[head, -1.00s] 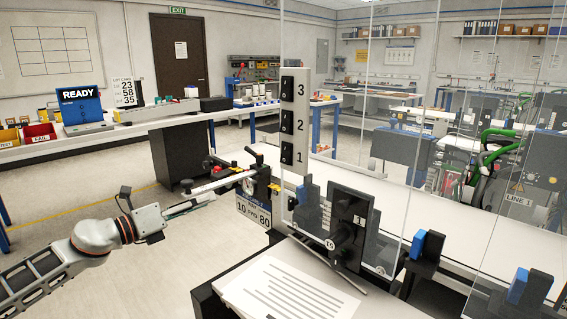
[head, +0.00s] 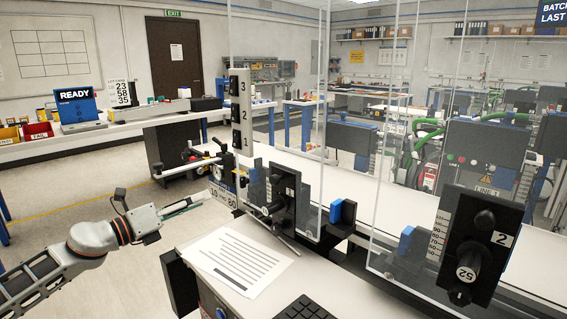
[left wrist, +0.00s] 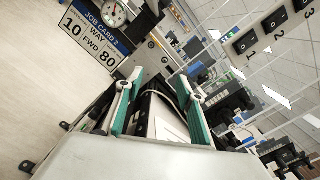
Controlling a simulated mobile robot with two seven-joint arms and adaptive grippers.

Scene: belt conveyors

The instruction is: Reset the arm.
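My left gripper (head: 202,199) reaches in from the left in the head view, at the end of my white and copper arm. It is held in the air in front of the conveyor's near end, apart from the equipment. In the left wrist view its two green-padded fingers (left wrist: 160,108) stand wide apart. I see nothing held between them; a dark unit and a white surface show behind the gap. My right gripper is not in view.
A white post with switches 1, 2 and 3 (head: 240,112) stands beyond the gripper. A job card (left wrist: 88,42) reads 10 FWD 80. Clear guard panels line the conveyor. A black unit 2 (head: 475,245) stands at right. A printed sheet (head: 238,262) lies in front.

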